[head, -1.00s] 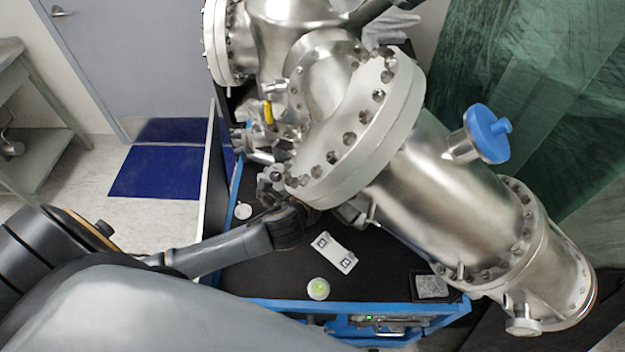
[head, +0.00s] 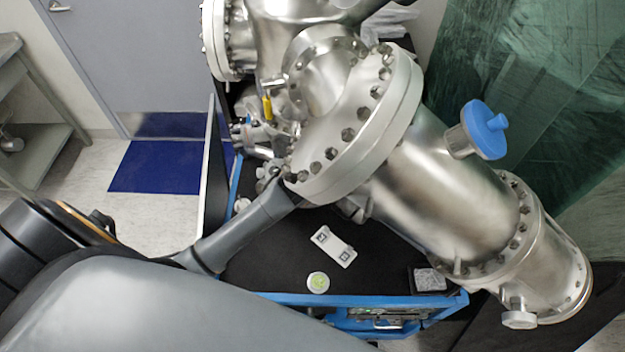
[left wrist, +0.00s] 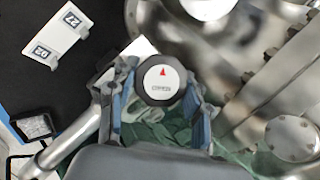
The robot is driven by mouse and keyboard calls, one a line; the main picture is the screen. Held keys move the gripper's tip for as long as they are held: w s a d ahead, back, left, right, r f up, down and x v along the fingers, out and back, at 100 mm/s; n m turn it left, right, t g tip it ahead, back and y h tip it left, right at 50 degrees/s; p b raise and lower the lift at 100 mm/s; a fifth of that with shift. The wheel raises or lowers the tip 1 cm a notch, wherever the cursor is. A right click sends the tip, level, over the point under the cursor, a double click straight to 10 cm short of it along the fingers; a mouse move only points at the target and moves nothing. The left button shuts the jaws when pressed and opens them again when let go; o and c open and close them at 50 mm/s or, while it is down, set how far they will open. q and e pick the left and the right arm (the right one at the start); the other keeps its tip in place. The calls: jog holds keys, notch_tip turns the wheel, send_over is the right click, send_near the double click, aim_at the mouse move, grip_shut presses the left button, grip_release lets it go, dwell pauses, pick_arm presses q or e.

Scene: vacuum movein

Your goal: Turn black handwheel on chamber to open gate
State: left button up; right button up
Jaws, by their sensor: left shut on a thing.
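The black handwheel (left wrist: 160,82) shows in the left wrist view, with a white face, a red arrow and small lettering that looks like OPEN. My left gripper (left wrist: 158,96) has its blue-padded fingers on either side of it and is shut on it. In the head view my left arm reaches in from the left and its end goes under the large flange of the steel chamber (head: 345,150), so the gripper and the handwheel are hidden there. My right gripper is in neither current view.
A white marked block (head: 333,246), a round pale green item (head: 318,282) and a small grey square item (head: 430,281) lie on the black cart top (head: 280,255). A blue-capped port (head: 485,130) sticks out of the chamber. Green sheeting (head: 540,70) hangs at the right.

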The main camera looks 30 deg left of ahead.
pick_arm(q)
jog(key=n+g, duration=0.1)
jog(key=n, duration=0.1)
jog(key=n+h, duration=0.1)
jog(key=n, duration=0.2)
jog(key=shift+a+n+g+h, duration=0.1)
jog(key=shift+n+g+h, duration=0.2)
jog(key=shift+g, duration=0.1)
jog(key=n+h, duration=0.2)
jog(key=n, duration=0.2)
jog(key=shift+f+g, duration=0.1)
jog(key=shift+g, duration=0.3)
jog(key=shift+n, duration=0.3)
jog(key=o, duration=1.2)
jog(key=shift+c, duration=0.2)
jog(key=shift+a+r, duration=0.1)
jog(key=shift+r, duration=0.3)
jog(key=v, duration=1.1)
jog(key=shift+r, duration=0.15)
